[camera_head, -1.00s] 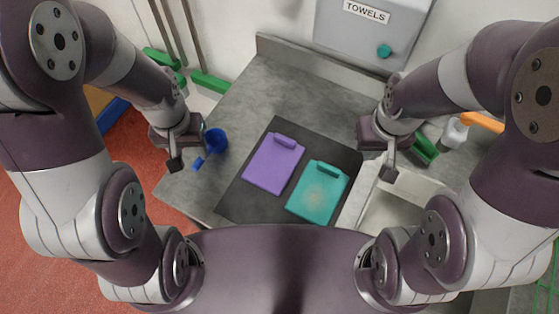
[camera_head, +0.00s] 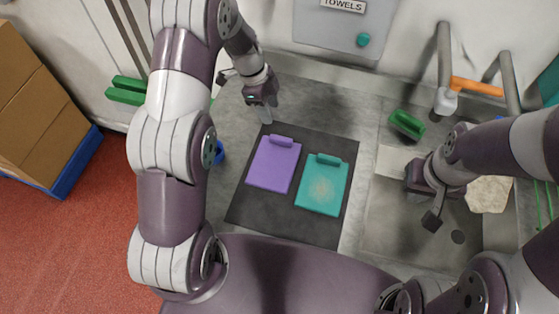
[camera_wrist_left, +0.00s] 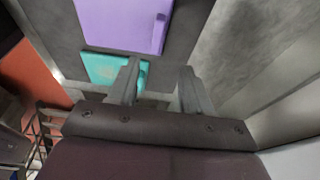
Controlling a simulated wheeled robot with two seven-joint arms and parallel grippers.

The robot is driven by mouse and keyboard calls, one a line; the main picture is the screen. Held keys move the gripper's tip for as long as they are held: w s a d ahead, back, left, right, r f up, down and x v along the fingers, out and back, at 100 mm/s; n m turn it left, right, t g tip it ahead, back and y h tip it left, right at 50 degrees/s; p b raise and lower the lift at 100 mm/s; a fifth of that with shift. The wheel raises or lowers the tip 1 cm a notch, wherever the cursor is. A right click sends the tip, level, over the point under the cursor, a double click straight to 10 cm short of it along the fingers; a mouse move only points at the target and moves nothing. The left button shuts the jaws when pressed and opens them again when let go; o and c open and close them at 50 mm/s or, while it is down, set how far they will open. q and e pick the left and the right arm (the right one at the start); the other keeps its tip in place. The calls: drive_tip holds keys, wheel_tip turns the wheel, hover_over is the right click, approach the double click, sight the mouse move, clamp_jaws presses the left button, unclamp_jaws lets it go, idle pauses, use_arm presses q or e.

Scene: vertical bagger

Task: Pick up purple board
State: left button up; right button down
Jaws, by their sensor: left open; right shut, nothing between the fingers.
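The purple board (camera_head: 273,164) lies flat on a dark mat (camera_head: 240,210), with its raised handle strip along the far edge. A teal board (camera_head: 322,185) lies to its right on the same mat. My left gripper (camera_head: 264,117) is open and empty, just beyond the handle edge of the purple board and apart from it. In the left wrist view the purple board (camera_wrist_left: 115,22) shows at the top, past the open fingers (camera_wrist_left: 158,88), with the teal board (camera_wrist_left: 100,68) below it. My right gripper (camera_head: 432,221) is shut and empty over the sink at the right.
A sink basin (camera_head: 385,215) is at the right, with a green brush (camera_head: 407,124) near its back edge. A blue scoop (camera_head: 218,152) is partly hidden behind my left arm. A towel dispenser (camera_head: 320,28) hangs on the wall behind.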

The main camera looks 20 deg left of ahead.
sight(281, 138)
use_arm(q)
drive_tip(key=p+x, duration=0.1)
drive_tip(key=x, duration=0.2)
drive_tip(key=p+x, duration=0.2)
drive_tip(key=x, duration=0.2)
drive_tip(key=p+x, duration=0.2)
drive_tip(key=x, duration=0.2)
drive_tip(key=shift+s+d+f, duration=0.1)
drive_tip(key=shift+s+f, duration=0.05)
drive_tip(key=shift+s, duration=0.15)
drive_tip(key=shift+w+f, duration=0.1)
drive_tip(key=shift+f, duration=0.2)
clamp_jaws()
